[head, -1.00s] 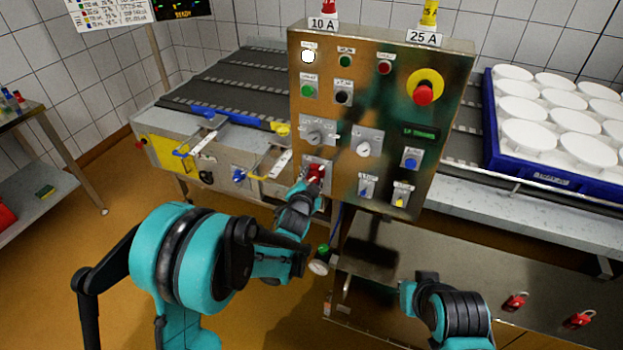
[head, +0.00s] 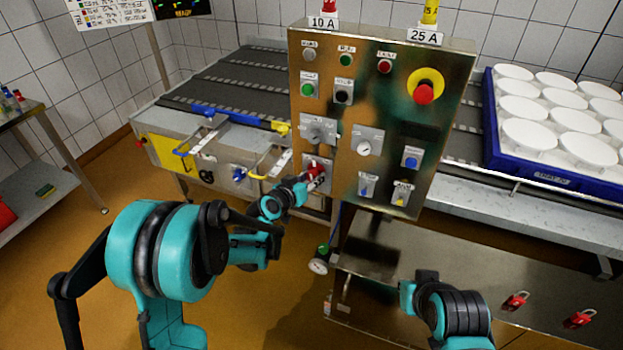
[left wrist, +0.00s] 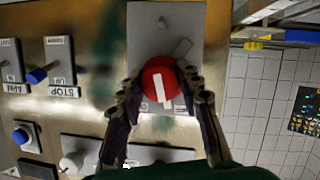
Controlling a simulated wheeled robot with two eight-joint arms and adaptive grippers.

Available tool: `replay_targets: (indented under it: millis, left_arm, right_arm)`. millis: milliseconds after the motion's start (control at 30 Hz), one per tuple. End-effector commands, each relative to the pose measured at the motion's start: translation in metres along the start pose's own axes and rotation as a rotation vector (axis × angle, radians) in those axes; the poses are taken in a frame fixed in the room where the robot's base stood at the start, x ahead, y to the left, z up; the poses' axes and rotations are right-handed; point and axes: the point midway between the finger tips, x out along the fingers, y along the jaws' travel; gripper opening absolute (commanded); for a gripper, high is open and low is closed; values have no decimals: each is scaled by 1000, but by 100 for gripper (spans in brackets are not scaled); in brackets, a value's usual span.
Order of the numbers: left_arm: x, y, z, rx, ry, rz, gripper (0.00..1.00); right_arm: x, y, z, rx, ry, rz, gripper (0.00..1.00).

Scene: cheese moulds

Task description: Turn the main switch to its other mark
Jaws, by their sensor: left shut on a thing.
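The main switch (head: 314,170) is a red knob on a light plate at the lower left of the steel control panel (head: 345,100). In the left wrist view the red knob (left wrist: 157,78) shows a white bar, slightly tilted from the picture's vertical. My left gripper (head: 305,184) reaches it from the lower left. In the left wrist view the fingers of my left gripper (left wrist: 160,86) are closed on either side of the knob. The plate's marks are too blurred to read. My right gripper (head: 427,278) is low, below the panel, its fingers not clear.
Other controls surround the switch: a grey selector (head: 317,134) above and a red emergency button (head: 423,93) at upper right. A conveyor (head: 240,80) runs behind the panel. A blue crate (head: 550,181) of white moulds stands at right. Red padlocks (head: 516,300) lie low right.

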Motion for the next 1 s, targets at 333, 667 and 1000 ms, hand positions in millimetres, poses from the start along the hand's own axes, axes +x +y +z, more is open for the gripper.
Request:
replay_targets:
  millis: [333, 667, 1000]
  left_arm:
    - [2, -3, -4, -293, 23, 100, 6]
    - [2, -2, -4, -471, 32, 166, 6]
    - [2, -2, -4, -534, 34, 191, 6]
  right_arm:
    - [0, 0, 0, 0, 0, 0, 0]
    - [0, 0, 0, 0, 0, 0, 0]
    - [0, 0, 0, 0, 0, 0, 0]
